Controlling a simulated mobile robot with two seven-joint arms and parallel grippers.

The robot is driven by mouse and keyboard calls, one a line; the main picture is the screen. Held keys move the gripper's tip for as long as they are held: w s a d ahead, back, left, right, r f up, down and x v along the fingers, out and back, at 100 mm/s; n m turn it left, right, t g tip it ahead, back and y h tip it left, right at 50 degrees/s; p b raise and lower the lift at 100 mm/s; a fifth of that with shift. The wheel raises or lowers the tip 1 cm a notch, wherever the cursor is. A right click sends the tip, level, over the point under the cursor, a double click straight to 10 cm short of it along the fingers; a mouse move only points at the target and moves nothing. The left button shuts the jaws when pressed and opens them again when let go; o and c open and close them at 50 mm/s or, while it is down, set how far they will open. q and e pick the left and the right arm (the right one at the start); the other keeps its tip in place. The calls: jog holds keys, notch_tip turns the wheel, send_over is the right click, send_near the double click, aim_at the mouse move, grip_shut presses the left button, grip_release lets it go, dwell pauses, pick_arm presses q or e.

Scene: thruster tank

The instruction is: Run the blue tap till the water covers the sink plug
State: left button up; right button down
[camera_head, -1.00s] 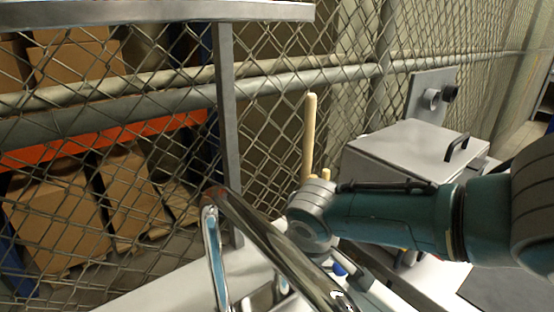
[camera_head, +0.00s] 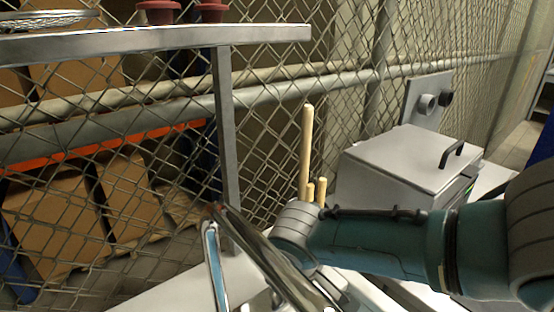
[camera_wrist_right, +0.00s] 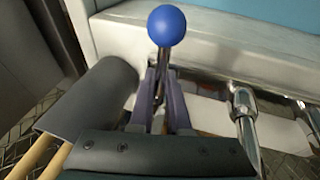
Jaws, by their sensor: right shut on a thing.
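The blue tap's round blue knob (camera_wrist_right: 167,25) stands up on its chrome lever in the right wrist view. My right gripper (camera_wrist_right: 161,85) is shut on the lever below the knob. In the head view my right arm reaches in from the right, and its fingers and the blue knob are hidden or out of frame. The sink plug and any water are not in view. My left gripper is not in view.
A metal box with a black handle (camera_head: 410,162) stands at the right, behind my arm. Wooden rods (camera_head: 307,150) stand upright near my right wrist. A shelf on a metal post (camera_head: 226,130) and a chain-link fence bound the back. Another chrome pipe (camera_wrist_right: 243,115) shows beside the gripper.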

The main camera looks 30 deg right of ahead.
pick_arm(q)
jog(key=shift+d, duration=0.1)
pick_arm(e)
jog(key=shift+t+y, duration=0.4)
jog(key=shift+t, duration=0.4)
jog(key=w, duration=0.1)
jog(key=w+a+r, duration=0.2)
jog(key=shift+w, duration=0.2)
jog(key=c, duration=1)
grip_release()
jog(key=shift+a, duration=0.1)
jog(key=shift+o, duration=0.7)
jog(key=shift+r, duration=0.15)
jog(key=shift+o, duration=0.3)
jog(key=p+v, duration=0.3)
jog(key=v, duration=0.1)
jog(key=shift+w+r+p, duration=0.1)
jog(key=shift+w+p, duration=0.2)
pick_arm(q)
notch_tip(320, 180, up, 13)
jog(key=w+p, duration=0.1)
jog(key=p, duration=0.8)
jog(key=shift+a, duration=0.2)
pick_arm(e)
jog(key=s+r+g, duration=0.1)
jog(key=s+r, duration=0.4)
jog(key=r, duration=0.4)
jog(key=shift+d+g+h, duration=0.3)
jog(key=shift+d+h, duration=0.05)
jog(key=shift+h, duration=0.05)
